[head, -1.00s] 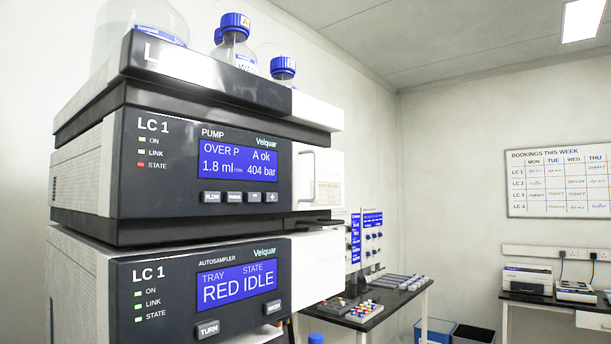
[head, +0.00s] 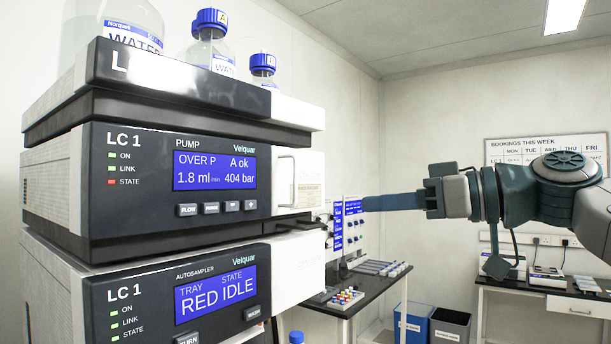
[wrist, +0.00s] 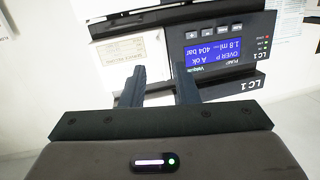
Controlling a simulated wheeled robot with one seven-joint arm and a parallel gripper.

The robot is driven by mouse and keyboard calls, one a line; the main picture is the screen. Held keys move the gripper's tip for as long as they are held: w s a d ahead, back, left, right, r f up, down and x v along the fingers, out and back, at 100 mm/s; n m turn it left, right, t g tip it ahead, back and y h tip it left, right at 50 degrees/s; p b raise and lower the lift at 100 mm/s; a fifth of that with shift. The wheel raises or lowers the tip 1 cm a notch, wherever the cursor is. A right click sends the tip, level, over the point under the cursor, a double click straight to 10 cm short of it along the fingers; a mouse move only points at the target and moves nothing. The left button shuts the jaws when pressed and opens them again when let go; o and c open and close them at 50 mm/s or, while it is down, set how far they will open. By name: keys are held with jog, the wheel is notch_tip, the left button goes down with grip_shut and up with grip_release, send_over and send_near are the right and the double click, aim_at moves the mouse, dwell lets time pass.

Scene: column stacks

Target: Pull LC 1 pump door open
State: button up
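The LC 1 pump (head: 108,181) is a dark-fronted unit in the middle of the stack, with a lit blue display. Its white door (head: 310,178) is at the right end of the front and looks closed. A pale upright handle (head: 286,181) stands on the door's left side. My gripper (head: 368,203) is to the right of the door in the head view, pointing left, apart from the handle. In the wrist view, upside down, the two fingers of my gripper (wrist: 160,90) are spread with nothing seen between them; the white door (wrist: 128,58) lies beyond the left finger.
The autosampler (head: 150,298) sits below the pump, and bottles (head: 210,48) stand on top of the stack. A small dark ledge (head: 300,223) juts out under the door. A bench (head: 375,290) with vials and bins (head: 450,325) are behind.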

jog(key=w+a+r+p, duration=0.1)
jog(key=w+a+r, duration=0.1)
jog(key=a, duration=0.3)
jog(key=w+a+r+n+y+p, duration=0.1)
jog(key=w+a+p, duration=0.1)
jog(key=w+a, duration=0.2)
jog(key=shift+w+a+r, duration=0.2)
jog(key=shift+a+r, duration=0.2)
jog(key=shift+a, duration=0.75)
grip_shut()
